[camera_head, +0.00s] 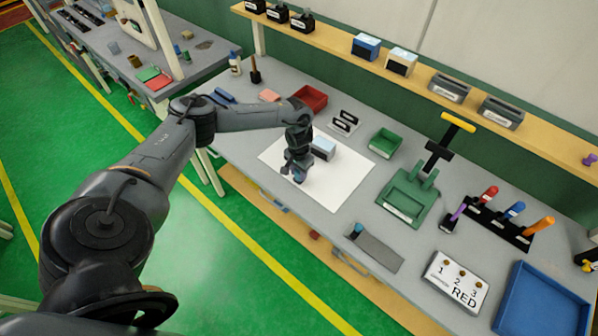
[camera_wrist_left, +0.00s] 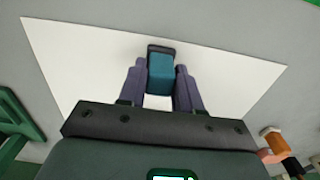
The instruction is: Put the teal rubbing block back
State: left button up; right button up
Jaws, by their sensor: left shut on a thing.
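My left gripper (camera_head: 297,172) is over the white sheet (camera_head: 345,186) on the grey bench. In the left wrist view its two fingers (camera_wrist_left: 160,92) are shut on the teal rubbing block (camera_wrist_left: 160,74), which has a dark band at its far end. The white sheet (camera_wrist_left: 80,52) lies behind the block in that view. Whether the block touches the sheet is unclear. A pale blue and white box (camera_head: 323,148) stands on the sheet just right of the gripper. My right gripper is not in view.
A red bin (camera_head: 310,97) and a green bin (camera_head: 385,142) stand behind the sheet. A green press (camera_head: 410,197), a tool rack (camera_head: 500,222) and a blue tray (camera_head: 541,305) are to the right. A wall shelf (camera_head: 450,75) holds several boxes. The sheet's front right is clear.

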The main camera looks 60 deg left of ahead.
pick_arm(q)
jog(key=shift+f, duration=0.25)
jog(key=o, duration=1)
jog(key=shift+o, duration=0.2)
jog(key=shift+r, duration=0.45)
notch_tip(320, 180, up, 11)
jog(key=shift+r, duration=0.2)
jog(key=shift+f, duration=0.1)
